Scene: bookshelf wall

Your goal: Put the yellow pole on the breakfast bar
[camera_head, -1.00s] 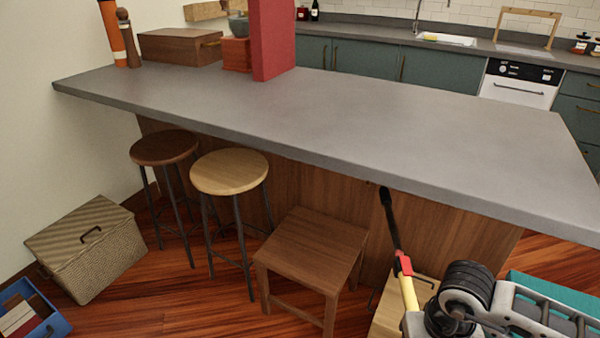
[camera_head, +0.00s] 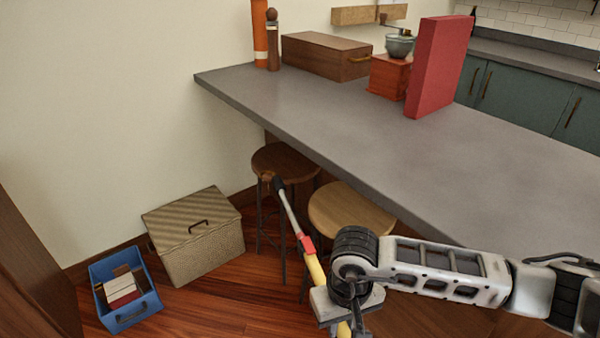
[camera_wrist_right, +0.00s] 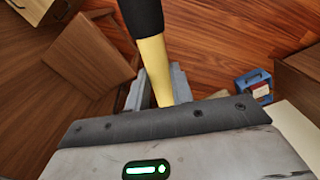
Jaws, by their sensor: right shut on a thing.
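The yellow pole (camera_head: 316,270) has a red collar, a grey shaft and a black tip. My right gripper (camera_head: 345,305) is shut around its yellow part, and the pole tilts with its tip up and to the left in the head view. The pole's yellow part (camera_wrist_right: 153,65) also shows between the fingers in the right wrist view. The breakfast bar (camera_head: 420,150) is a long grey counter; the pole is in front of its near edge, with its tip over the stools in the picture. My left gripper is not in view.
Two round stools (camera_head: 345,212) stand below the bar's edge. A wicker box (camera_head: 195,240) and a blue crate (camera_head: 130,318) sit on the floor at left. A red block (camera_head: 438,65), wooden boxes (camera_head: 325,57) and an orange cylinder (camera_head: 260,35) occupy the bar's far end; its middle is clear.

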